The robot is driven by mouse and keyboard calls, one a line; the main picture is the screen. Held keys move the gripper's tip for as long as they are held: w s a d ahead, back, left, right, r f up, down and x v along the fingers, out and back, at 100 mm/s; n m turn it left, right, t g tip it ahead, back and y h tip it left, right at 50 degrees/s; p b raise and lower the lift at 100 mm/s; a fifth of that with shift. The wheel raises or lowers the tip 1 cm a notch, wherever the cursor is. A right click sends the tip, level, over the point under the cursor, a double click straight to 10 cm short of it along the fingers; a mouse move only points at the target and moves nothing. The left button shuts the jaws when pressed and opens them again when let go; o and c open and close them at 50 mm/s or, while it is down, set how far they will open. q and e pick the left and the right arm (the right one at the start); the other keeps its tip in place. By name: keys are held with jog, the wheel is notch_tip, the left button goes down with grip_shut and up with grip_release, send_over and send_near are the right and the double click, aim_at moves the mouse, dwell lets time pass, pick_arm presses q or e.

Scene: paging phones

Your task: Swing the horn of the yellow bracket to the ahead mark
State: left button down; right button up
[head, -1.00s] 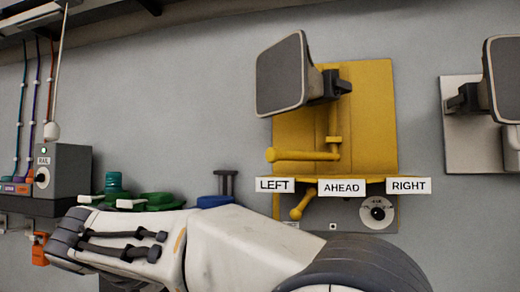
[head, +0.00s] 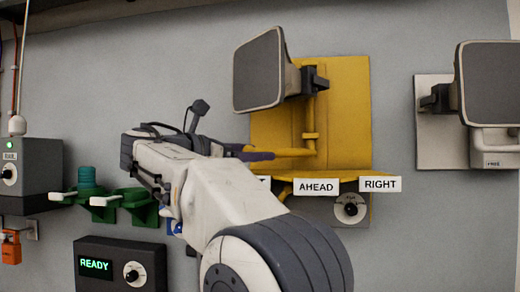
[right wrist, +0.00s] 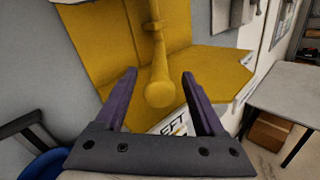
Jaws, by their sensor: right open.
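The yellow bracket (head: 345,110) is on the wall right of centre in the head view. Its dark square-faced horn (head: 260,70) faces left. A yellow handle bar (head: 296,152) sticks out to the left below the horn. My right gripper (head: 262,155) is at the handle's free end, which it partly hides. In the right wrist view the open purple fingers (right wrist: 158,74) stand either side of the handle (right wrist: 160,92), with gaps showing. The AHEAD label (head: 316,187) shows below; the LEFT label (right wrist: 176,124) is mostly hidden by my arm in the head view. My left gripper is not in view.
Another horn on a pale bracket (head: 433,145) is at the right. The RIGHT label (head: 380,184) and a small dial (head: 350,208) are below the yellow bracket. Green holders (head: 130,205) and a black READY box (head: 95,262) are at the left. A table (right wrist: 292,95) shows in the wrist view.

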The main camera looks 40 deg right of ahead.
jog(key=shift+d, duration=1.1)
grip_shut()
dwell(0.7)
